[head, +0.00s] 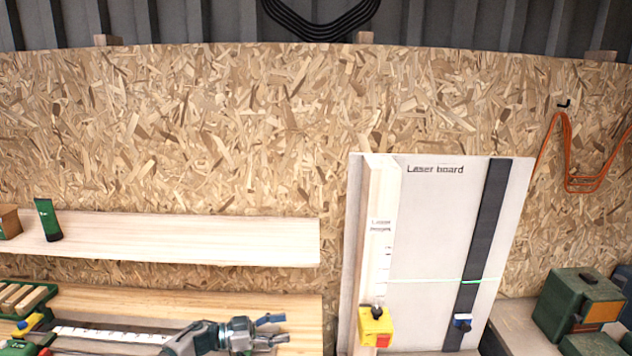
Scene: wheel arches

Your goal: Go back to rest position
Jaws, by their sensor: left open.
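My left gripper (272,330) reaches in from the lower left over the lower wooden shelf. Its fingers point right, stand apart and hold nothing. My right gripper is not in the picture. The laser board (425,240), a white panel, leans upright against the chipboard wall, right of my left gripper and apart from it. A yellow device (375,326) with a red patch sits at the foot of its wooden strip.
The upper shelf (200,242) carries a green box (47,220) at its left. A green tray of wooden blocks (27,297) is at lower left. Green cases (580,305) stand at lower right. An orange cable (567,155) hangs from a hook. The wall (230,130) above is clear.

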